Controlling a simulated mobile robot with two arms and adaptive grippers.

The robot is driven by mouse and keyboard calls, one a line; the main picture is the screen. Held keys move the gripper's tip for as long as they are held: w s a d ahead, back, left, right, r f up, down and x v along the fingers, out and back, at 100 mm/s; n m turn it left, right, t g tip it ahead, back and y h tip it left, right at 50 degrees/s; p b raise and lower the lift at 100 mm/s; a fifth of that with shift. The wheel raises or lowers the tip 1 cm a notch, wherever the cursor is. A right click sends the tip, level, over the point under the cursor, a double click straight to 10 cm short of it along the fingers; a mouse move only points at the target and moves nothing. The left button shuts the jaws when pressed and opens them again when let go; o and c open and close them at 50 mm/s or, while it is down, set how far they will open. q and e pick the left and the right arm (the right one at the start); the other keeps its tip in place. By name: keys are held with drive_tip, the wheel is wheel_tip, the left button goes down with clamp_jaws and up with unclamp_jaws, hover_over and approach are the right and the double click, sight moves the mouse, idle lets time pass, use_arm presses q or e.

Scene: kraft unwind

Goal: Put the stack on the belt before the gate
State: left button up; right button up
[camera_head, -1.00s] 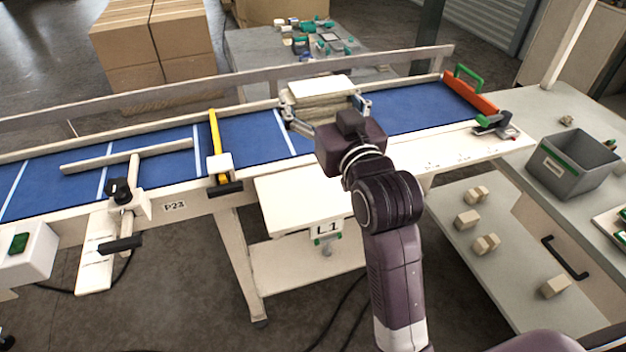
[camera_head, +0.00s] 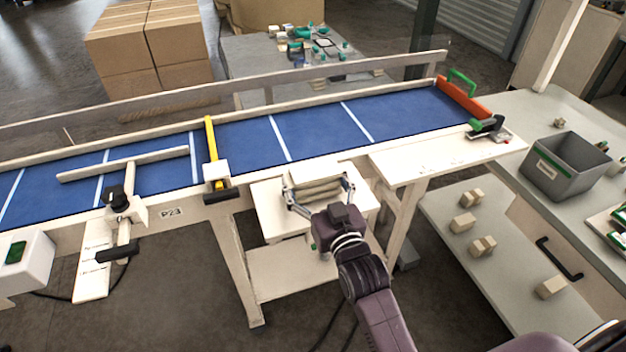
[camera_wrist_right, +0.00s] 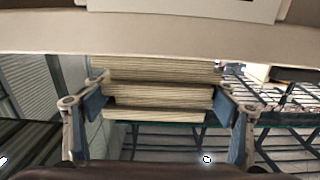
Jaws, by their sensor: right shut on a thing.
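The stack (camera_head: 318,191) is a pile of flat, kraft-coloured layers with a pale top. My right gripper (camera_head: 318,197) is shut on it, one finger at each side. In the right wrist view the layered edges of the stack (camera_wrist_right: 160,95) show between the two fingers (camera_wrist_right: 158,110). The stack is in front of the blue belt (camera_head: 320,128), over the white L1 shelf (camera_head: 268,205); I cannot tell whether it touches the shelf. A yellow bar (camera_head: 211,140) crosses the belt to the left, and an orange stop (camera_head: 463,99) with a green handle closes its right end. My left gripper is not in view.
The belt between the yellow bar and the orange stop is bare, with white cross lines. A pale guide bar (camera_head: 125,163) lies over the left part. A grey bin (camera_head: 567,172) stands on the right-hand table.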

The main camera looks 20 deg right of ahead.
drive_tip(key=shift+f, duration=0.45)
drive_tip(key=shift+f, duration=0.1)
drive_tip(key=o, duration=1.2)
drive_tip(key=shift+o, duration=0.2)
drive_tip(key=s+b, duration=0.3)
drive_tip(key=s, duration=0.9)
drive_tip(key=shift+d, duration=0.2)
